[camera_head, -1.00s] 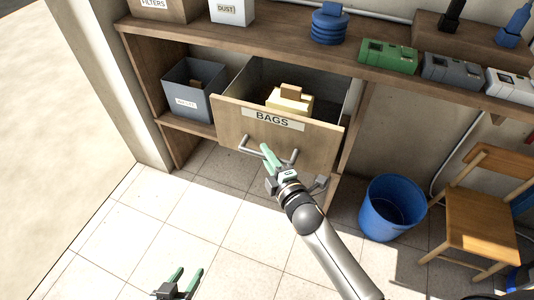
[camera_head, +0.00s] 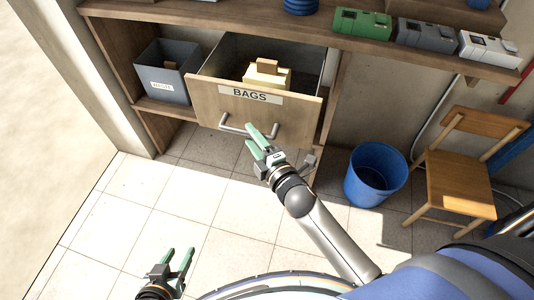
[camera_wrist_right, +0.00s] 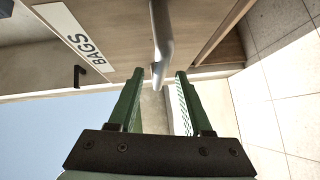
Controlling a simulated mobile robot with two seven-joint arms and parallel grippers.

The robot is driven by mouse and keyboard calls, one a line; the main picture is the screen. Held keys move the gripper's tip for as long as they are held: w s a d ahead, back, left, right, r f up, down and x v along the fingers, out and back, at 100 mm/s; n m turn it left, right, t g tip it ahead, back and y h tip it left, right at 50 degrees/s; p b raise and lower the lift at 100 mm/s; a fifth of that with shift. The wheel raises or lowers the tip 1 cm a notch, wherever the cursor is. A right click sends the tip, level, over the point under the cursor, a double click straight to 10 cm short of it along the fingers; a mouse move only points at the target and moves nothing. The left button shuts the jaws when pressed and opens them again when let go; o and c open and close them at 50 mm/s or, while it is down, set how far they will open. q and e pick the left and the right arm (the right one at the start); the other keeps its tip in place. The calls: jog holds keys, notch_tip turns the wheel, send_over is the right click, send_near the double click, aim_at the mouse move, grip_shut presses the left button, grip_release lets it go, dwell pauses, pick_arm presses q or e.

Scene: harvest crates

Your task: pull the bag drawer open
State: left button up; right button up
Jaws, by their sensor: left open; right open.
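The bag drawer (camera_head: 210,102), a wooden front labelled BAGS, stands pulled out from the shelf unit. Its inside shows, with pale yellow and tan items (camera_head: 267,76) in it. A grey bar handle (camera_head: 233,129) runs across its front. My right gripper (camera_head: 256,134) is open and empty at the right part of the handle. In the right wrist view the handle (camera_wrist_right: 162,42) reaches down toward the gap between the open green fingers (camera_wrist_right: 159,76); I cannot tell whether they touch it. My left gripper (camera_head: 178,256) is open and empty, low over the floor, away from the drawer.
A grey bin (camera_head: 163,87) stands on the shelf left of the drawer. A blue bucket (camera_head: 375,176) and a wooden chair (camera_head: 460,180) stand to the right. Green, grey and white devices line the worktop (camera_head: 340,40). The tiled floor (camera_head: 190,205) before the drawer is clear.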

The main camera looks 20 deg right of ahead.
pick_arm(q)
jog(key=shift+w+d+r, duration=0.1)
jog(key=shift+w+r, duration=0.05)
jog(key=shift+r, duration=0.15)
pick_arm(e)
jog(key=v, duration=0.9)
jog(key=shift+s, duration=0.35)
pick_arm(q)
jog(key=shift+s+f, duration=0.1)
jog(key=shift+s, duration=0.1)
pick_arm(e)
jog(key=shift+d, duration=0.1)
jog(key=s+f+m+g, duration=0.7)
jog(key=s+f+m, duration=0.3)
jog(key=f+m, duration=0.45)
pick_arm(q)
jog(key=s+a+r+p, duration=0.1)
jog(key=a+r+p, duration=0.2)
jog(key=r+p, duration=0.6)
jog(key=p, duration=0.3)
jog(key=shift+s+a+n+y+p, duration=0.35)
jog(key=shift+n+y+p, duration=0.05)
pick_arm(e)
jog(key=s+d+r+m, duration=0.1)
jog(key=d+r+m, duration=0.1)
jog(key=r, duration=0.8)
jog(key=shift+d+r+h, duration=0.35)
jog(key=shift+d+h, duration=0.05)
jog(key=shift+d, duration=0.35)
